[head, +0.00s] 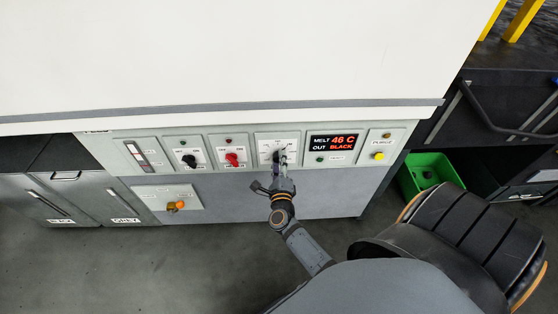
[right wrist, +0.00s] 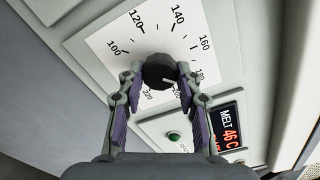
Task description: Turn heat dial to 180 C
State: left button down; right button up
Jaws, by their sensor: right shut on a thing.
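The heat dial (right wrist: 158,72) is a round black knob on a white scale plate (head: 266,145) marked 100, 120, 140, 160 and on to 220. My right gripper (right wrist: 157,80) is shut on the knob, one finger on each side. In the head view my right gripper (head: 281,163) reaches the panel from below and covers part of the dial. A short white mark on the knob points to the lower right in the wrist view, near the right finger. My left gripper is not in view.
The display (head: 333,144) right of the dial reads MELT 46 C, OUT BLACK. A red knob (head: 232,159) and a black knob (head: 189,161) sit to the left. A yellow PURGE button (head: 379,156) is at the right. A green bin (head: 412,170) stands lower right.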

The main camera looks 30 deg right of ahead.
dwell(0.3)
jog(key=o, duration=1.2)
jog(key=shift+c, duration=0.2)
jog(key=v, duration=0.7)
jog(key=shift+s, duration=0.25)
jog(key=shift+a, duration=0.15)
